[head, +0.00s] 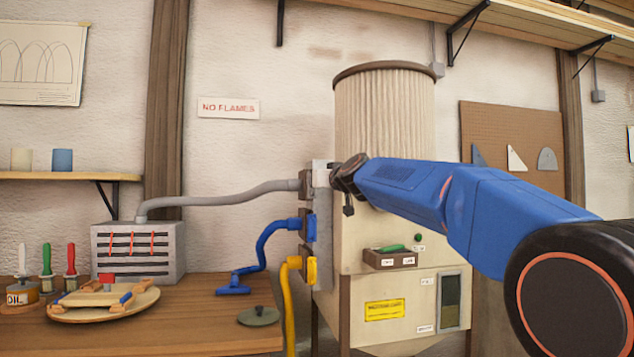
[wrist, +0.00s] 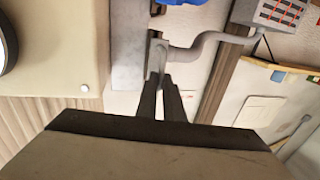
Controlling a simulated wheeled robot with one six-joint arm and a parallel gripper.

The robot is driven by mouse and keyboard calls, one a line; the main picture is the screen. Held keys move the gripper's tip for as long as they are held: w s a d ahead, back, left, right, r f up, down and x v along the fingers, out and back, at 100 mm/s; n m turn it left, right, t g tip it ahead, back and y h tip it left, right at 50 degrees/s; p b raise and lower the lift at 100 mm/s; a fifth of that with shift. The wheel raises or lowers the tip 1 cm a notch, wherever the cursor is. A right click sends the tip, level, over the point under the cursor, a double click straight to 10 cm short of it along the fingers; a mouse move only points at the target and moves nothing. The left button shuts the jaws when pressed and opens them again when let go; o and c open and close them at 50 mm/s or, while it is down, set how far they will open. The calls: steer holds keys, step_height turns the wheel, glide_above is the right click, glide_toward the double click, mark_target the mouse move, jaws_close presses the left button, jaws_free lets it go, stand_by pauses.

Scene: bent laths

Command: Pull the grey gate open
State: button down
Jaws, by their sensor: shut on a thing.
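The grey gate (head: 321,173) sits at the top of a column of three gates on the left side of the cream dust collector, where the grey hose (head: 225,199) meets it. My gripper (head: 337,175) reaches it from the right and is partly hidden behind its own wrist. In the wrist view the two dark fingertips (wrist: 162,82) are shut on the light grey tab of the gate (wrist: 157,48). How far the gate's plate stands out of its dark body cannot be told.
Below are the blue gate (head: 311,228) with a blue hose and the yellow gate (head: 311,270) with a yellow hose. The collector (head: 375,300) stands close behind my arm. A workbench (head: 190,325) with a grey vented box (head: 138,250) and tools is at left.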

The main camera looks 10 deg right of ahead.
stand_by(0.8)
steer(key=s, duration=0.6)
steer(key=shift+s, duration=0.4)
steer(key=c, duration=1.9)
jaws_free()
steer(key=shift+s, duration=0.1)
steer(key=s+d, duration=0.1)
steer(key=s, duration=0.7)
steer(key=s+d, duration=0.2)
steer(key=s, duration=0.7)
steer(key=shift+d, duration=0.25)
steer(key=shift+w, duration=0.1)
